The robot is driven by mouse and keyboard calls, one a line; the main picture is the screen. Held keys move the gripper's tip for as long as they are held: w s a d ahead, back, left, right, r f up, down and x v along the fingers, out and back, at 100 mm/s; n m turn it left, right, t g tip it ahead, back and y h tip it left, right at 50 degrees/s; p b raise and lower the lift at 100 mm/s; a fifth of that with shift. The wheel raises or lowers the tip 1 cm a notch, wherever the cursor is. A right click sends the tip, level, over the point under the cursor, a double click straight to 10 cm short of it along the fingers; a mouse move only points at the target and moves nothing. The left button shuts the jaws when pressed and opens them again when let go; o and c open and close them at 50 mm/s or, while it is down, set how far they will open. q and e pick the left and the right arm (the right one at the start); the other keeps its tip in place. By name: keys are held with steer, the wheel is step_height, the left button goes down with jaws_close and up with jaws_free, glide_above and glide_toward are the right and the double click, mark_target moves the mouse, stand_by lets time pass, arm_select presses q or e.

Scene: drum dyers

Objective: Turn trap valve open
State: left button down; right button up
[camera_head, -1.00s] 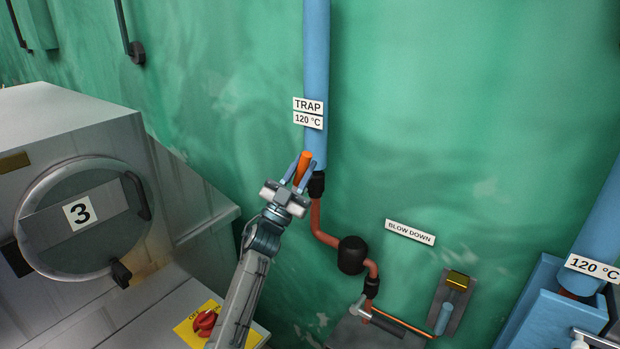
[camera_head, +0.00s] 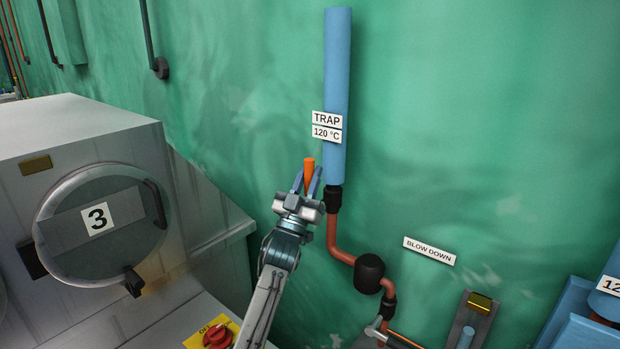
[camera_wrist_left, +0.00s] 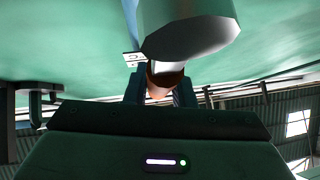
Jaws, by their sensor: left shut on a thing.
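The trap valve's orange handle (camera_head: 309,174) stands nearly upright just left of the lagged blue trap pipe (camera_head: 337,100) in the head view. My left gripper (camera_head: 307,180) is shut on this handle, one finger on each side. In the left wrist view the orange handle (camera_wrist_left: 160,84) shows between the fingers, below a large rounded pipe end (camera_wrist_left: 190,25). The valve body and where the handle joins it are hidden. The pipe carries TRAP and 120 °C labels (camera_head: 327,126). My right gripper is not in view.
A copper pipe with a black bulb (camera_head: 369,274) runs down below the trap pipe, near a BLOW DOWN sign (camera_head: 429,251). A grey dyeing machine marked 3 (camera_head: 98,218) stands left, with a red switch (camera_head: 218,336) below. The green wall above the gripper is clear.

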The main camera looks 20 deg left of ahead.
arm_select(q)
steer(key=shift+r, duration=0.1)
steer(key=c, duration=1.2)
jaws_free()
steer(key=shift+c, duration=0.2)
steer(key=shift+w+a, duration=0.1)
steer(key=shift+w, duration=0.05)
steer(key=b+v, duration=0.4)
steer(key=v, duration=0.7)
steer(key=shift+b, duration=0.35)
